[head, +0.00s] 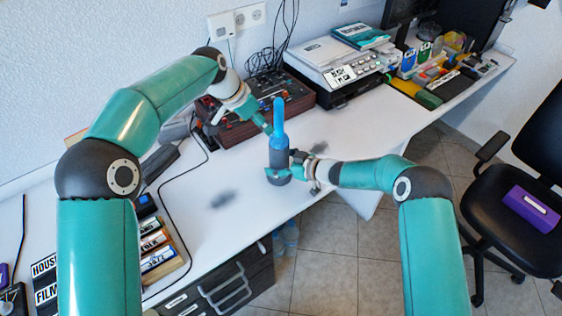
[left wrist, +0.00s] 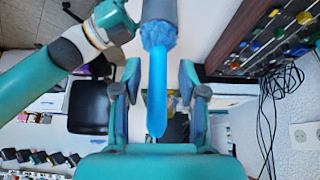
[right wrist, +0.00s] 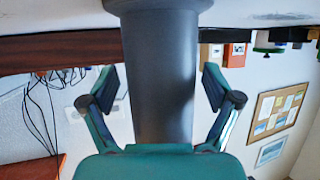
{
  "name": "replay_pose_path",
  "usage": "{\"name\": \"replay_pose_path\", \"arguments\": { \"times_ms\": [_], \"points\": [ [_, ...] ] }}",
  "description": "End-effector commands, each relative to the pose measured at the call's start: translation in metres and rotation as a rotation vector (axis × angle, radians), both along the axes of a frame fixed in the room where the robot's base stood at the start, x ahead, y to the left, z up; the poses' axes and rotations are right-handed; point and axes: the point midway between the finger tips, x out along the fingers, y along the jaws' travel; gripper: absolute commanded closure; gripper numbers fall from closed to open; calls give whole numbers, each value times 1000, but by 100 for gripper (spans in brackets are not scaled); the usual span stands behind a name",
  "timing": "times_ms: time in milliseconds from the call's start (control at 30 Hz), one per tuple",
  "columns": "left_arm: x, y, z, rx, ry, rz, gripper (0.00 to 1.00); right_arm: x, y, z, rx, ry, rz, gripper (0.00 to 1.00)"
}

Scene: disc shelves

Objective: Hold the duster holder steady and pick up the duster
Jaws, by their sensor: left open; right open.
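The duster (head: 279,125), with a bright blue handle, stands upright in a dark grey cylindrical holder (head: 278,160) on the white desk. My left gripper (head: 266,125) is open beside the handle. In the left wrist view the handle (left wrist: 157,90) lies between its spread fingers (left wrist: 160,75), with a gap on each side; the fluffy blue part (left wrist: 158,34) shows at the holder's mouth. My right gripper (head: 284,173) is open low at the holder. In the right wrist view the holder (right wrist: 160,75) stands between its open fingers (right wrist: 160,88), apart from both. The duster's lower end is hidden inside the holder.
A brown-framed mixer box (head: 245,125) with cables stands behind, against the wall. A printer-like machine (head: 335,65) stands to its right. Labelled boxes (head: 155,245) sit at the left front. A black chair (head: 510,195) stands at right.

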Motion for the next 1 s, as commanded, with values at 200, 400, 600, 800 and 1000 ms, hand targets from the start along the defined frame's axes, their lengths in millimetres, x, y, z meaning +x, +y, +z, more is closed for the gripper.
{"name": "replay_pose_path", "arguments": {
  "times_ms": [200, 400, 600, 800, 1000],
  "points": [
    [0, 0, 0, 0, 0, 0, 58, 0, 0, 0, 0, 0, 0, 23],
    [0, -1, 0, 0, 0, -1, 58, 0, -1, 0, 0, 0, -1, 56],
    [0, -1, 0, 0, 0, -1, 58, 0, -1, 0, 0, 0, -1, 78],
    [-2, -1, -2, 11, 3, -8, 45, 0, -1, 0, 0, 0, -1, 78],
    [-21, 2, -25, 155, 35, -87, 45, 0, -1, 0, -1, 0, -1, 78]
  ]
}}
